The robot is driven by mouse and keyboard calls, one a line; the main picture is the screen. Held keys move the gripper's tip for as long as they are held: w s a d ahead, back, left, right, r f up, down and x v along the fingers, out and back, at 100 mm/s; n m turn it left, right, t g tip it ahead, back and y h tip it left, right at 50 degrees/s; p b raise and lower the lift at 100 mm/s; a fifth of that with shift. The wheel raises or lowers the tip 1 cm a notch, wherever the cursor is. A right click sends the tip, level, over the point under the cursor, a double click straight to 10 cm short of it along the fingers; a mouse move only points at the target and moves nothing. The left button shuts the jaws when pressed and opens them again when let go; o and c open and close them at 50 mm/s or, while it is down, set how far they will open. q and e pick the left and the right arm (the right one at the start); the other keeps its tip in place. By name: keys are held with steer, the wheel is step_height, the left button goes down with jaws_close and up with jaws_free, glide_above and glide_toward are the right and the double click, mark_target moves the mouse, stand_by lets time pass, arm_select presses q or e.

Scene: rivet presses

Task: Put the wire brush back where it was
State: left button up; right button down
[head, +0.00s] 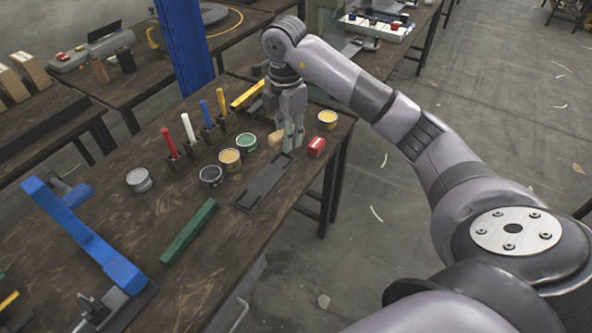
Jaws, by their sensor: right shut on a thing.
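My right gripper (291,145) reaches down over the far right part of the wooden bench, with its fingers close together. A tan, wood-coloured piece (275,139) shows at the left side of the fingers; it looks like the wire brush, mostly hidden by them. The gripper is shut on it, low over the bench; I cannot tell whether the brush touches the top. A dark flat plate (262,184) with raised edges lies just in front of the gripper. My left gripper is out of view.
A red block (316,147) is close right of the fingers. A green can (246,143), other cans and upright coloured sticks stand to the left. A yellow can (327,120) is behind right. A green bar (188,232) and blue press (85,240) are nearer.

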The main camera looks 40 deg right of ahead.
step_height(320, 180, down, 6)
steer(key=b, duration=0.1)
steer(key=p, duration=0.1)
glide_above(288, 191)
step_height(288, 191, down, 8)
steer(key=shift+r, duration=0.2)
step_height(288, 191, down, 3)
steer(key=shift+f, duration=0.2)
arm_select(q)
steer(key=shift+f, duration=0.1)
arm_select(e)
steer(key=shift+f, duration=0.2)
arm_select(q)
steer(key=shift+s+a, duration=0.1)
arm_select(e)
steer(key=shift+f, duration=0.15)
steer(key=c, duration=1.3)
jaws_free()
